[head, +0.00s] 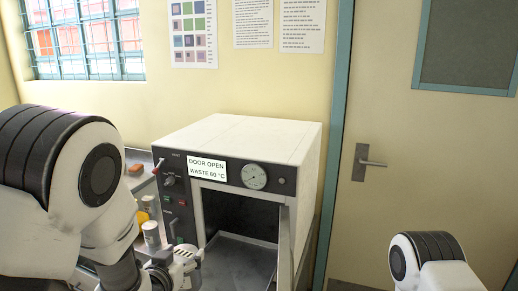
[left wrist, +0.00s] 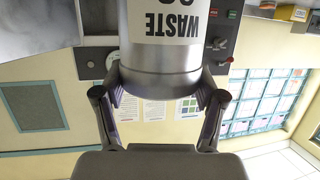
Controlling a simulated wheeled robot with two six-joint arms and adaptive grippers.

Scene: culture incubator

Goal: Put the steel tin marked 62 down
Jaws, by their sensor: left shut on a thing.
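A steel tin (left wrist: 160,55) fills the top middle of the left wrist view, which looks upside down. Its white label reads WASTE above a number that is partly cut off, so I cannot read it surely. My left gripper (left wrist: 158,98) is shut on the tin, one finger on each side. In the head view the left gripper (head: 178,268) is low, left of the incubator opening, and its fingers are hard to make out. The white incubator (head: 262,135) stands open, with a sign reading DOOR OPEN, WASTE 60 °C. My right gripper is out of view.
Inside the incubator is a bare grey floor or tray (head: 240,262). Its open door (head: 285,245) is edge-on at the right of the opening. Another small labelled container (head: 151,235) stands on the bench left of the incubator. A room door (head: 420,150) is at the right.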

